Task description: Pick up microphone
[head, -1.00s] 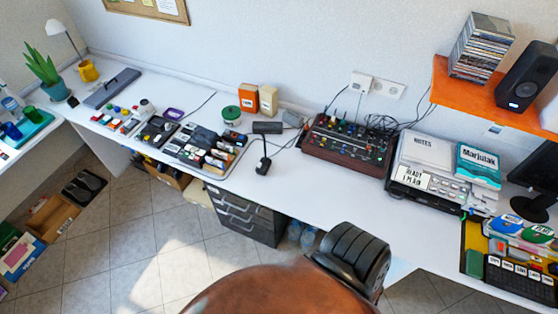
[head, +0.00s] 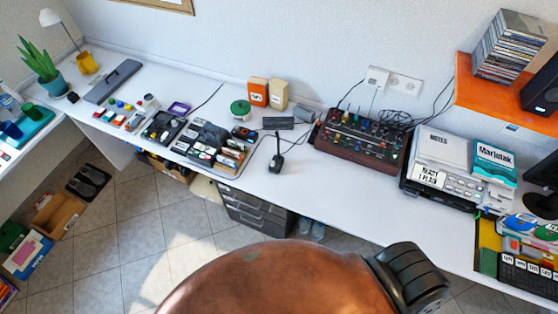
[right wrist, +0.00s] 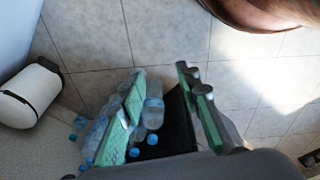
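The microphone (head: 277,152) is small and black and stands upright on the white desk near its front edge, on a dark base, with a thin stem on top. It is not seen in the right wrist view. My right gripper (right wrist: 160,76) shows in the right wrist view with its two green-padded fingers spread apart and nothing held between them. It looks down past water bottles on the floor, away from the microphone. Neither gripper shows in the head view, and my left gripper is not in view.
The brown mixer (head: 362,138) is right of the microphone, and dark small devices (head: 208,145) are left. A green tin (head: 241,108) is behind. Water bottles (right wrist: 153,107) and a white bin (right wrist: 30,94) are on the floor. A brown rounded surface (head: 265,280) fills the front.

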